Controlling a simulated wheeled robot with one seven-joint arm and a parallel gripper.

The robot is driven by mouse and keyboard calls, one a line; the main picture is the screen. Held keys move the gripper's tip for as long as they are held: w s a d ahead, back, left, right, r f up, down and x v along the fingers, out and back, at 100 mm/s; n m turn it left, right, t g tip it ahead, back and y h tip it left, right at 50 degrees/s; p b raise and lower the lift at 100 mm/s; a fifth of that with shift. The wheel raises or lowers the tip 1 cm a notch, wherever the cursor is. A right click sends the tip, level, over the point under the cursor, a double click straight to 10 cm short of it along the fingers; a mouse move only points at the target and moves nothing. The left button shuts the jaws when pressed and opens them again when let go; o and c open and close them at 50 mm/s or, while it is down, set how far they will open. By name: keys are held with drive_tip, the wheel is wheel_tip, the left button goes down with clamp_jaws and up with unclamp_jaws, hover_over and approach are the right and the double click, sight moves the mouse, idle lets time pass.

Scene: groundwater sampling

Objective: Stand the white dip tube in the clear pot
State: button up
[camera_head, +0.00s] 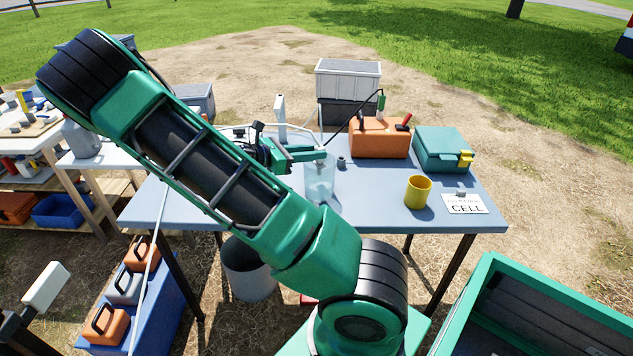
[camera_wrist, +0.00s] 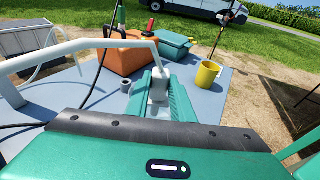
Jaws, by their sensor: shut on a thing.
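The clear pot (camera_head: 320,182) stands on the blue-grey table, just below the end of my gripper in the head view. My gripper (camera_head: 316,155) reaches right over the table at about the pot's rim. In the wrist view its green jaws (camera_wrist: 158,88) are shut on a pale white piece (camera_wrist: 158,82), which looks like the top of the white dip tube. The tube's lower part is hidden, so I cannot tell whether it is inside the pot.
A pale bent pipe (camera_wrist: 85,46) arches close to the jaws. An orange case (camera_head: 378,140), a teal box (camera_head: 441,150), a yellow mug (camera_head: 418,192) and a CELL card (camera_head: 464,204) lie right of the pot. The table's front middle is clear.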

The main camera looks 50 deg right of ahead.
drive_tip(key=shift+f, duration=0.35)
drive_tip(key=o, duration=1)
drive_tip(key=v, duration=1)
drive_tip(key=shift+w+a, duration=0.25)
drive_tip(key=shift+a, duration=0.15)
